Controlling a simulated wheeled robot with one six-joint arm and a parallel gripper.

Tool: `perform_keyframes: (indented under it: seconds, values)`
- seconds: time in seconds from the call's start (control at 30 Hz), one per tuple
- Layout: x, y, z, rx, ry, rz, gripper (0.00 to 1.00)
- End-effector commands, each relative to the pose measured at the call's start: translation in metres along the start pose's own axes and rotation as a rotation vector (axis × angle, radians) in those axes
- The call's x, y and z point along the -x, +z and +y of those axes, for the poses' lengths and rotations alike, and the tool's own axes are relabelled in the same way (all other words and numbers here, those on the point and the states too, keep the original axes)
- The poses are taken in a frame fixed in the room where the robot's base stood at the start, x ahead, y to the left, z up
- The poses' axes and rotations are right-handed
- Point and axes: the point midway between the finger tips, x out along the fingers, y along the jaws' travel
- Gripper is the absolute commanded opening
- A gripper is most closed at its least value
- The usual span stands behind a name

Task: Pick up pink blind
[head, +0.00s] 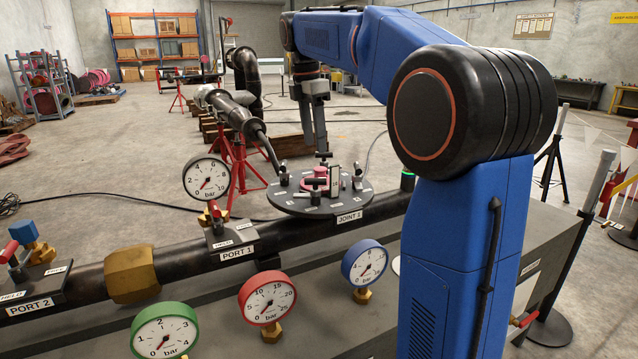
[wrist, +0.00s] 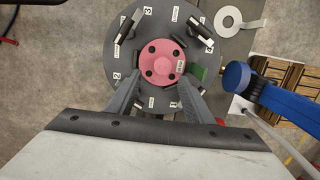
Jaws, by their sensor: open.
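The pink blind (wrist: 158,62) is a round pink disc with several dark holes. It lies at the middle of a dark round flange (wrist: 108,58) with numbered marks in the wrist view. In the head view the pink blind (head: 314,183) is partly hidden by upright fittings on the flange (head: 300,207), labelled JOINT 1. My gripper (wrist: 160,82) is open, with one finger at each lower side of the blind in the wrist view. In the head view my gripper (head: 314,146) points down above the flange. I cannot tell whether the fingers touch the blind.
Several dark clamps stand around the flange rim. Gauges, such as a red one (head: 267,299), stand in front. A dark pipe (head: 190,258) runs across the bench.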

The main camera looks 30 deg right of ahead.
Motion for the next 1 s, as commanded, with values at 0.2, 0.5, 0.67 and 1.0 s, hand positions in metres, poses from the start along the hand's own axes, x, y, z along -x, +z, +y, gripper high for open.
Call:
perform_keyframes:
  seconds: [0.2, 0.5, 0.67, 1.0]
  values:
    - [-0.032, 0.0, -0.001, 0.0, -0.002, 0.0, 0.47]
    - [-0.052, 0.001, -0.003, 0.001, -0.002, 0.0, 0.47]
    - [-0.074, 0.002, -0.006, 0.001, -0.002, 0.0, 0.47]
    - [-0.093, 0.002, -0.005, 0.001, -0.001, 0.0, 0.47]
